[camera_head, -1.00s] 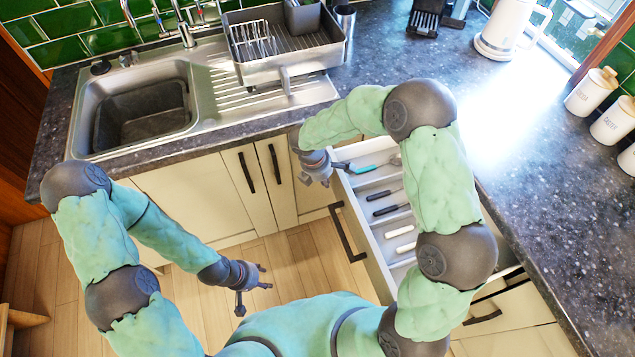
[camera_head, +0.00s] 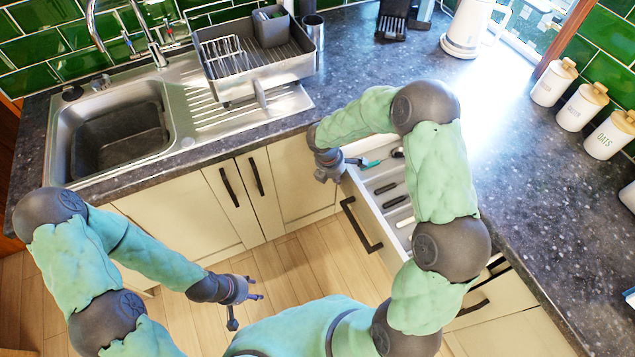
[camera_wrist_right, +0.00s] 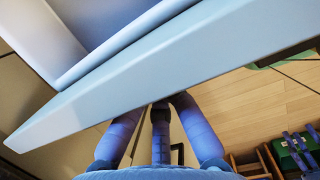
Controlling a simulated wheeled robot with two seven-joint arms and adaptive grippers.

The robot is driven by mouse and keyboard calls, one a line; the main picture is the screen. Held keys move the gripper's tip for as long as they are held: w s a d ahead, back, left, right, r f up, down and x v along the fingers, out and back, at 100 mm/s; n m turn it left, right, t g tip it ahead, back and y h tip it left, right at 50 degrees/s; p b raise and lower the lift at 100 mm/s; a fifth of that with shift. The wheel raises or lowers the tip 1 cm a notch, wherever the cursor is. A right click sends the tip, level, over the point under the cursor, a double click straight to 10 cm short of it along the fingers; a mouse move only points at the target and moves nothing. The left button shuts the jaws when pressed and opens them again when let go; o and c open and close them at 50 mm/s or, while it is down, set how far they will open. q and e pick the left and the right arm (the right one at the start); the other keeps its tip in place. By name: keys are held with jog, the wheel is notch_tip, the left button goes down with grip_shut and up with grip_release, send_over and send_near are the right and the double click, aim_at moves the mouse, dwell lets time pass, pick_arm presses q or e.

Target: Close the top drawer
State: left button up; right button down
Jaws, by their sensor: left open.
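The top drawer (camera_head: 377,214) is partly open under the right-hand counter, with its dark handle (camera_head: 360,225) on the front. A tray in it holds cutlery and other utensils. My right gripper (camera_head: 350,163) is at the drawer's far front corner. In the right wrist view the drawer's front panel (camera_wrist_right: 130,75) crosses the picture, and my right gripper's fingers (camera_wrist_right: 160,115) reach up to its lower edge. Their tips are partly hidden, so I cannot tell how far they are spread. My left gripper (camera_head: 255,288) is open and empty above the floor, away from the drawer.
A sink (camera_head: 115,140) and dish rack (camera_head: 260,70) are on the back counter. Cupboard doors (camera_head: 240,200) stand below, close to my right gripper. The wooden floor (camera_head: 290,255) before the drawer is clear.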

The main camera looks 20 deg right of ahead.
jog(key=p, duration=0.4)
send_over(384, 167)
jog(key=a, duration=0.1)
jog(key=shift+s+a, duration=0.1)
jog(key=shift+a, duration=0.1)
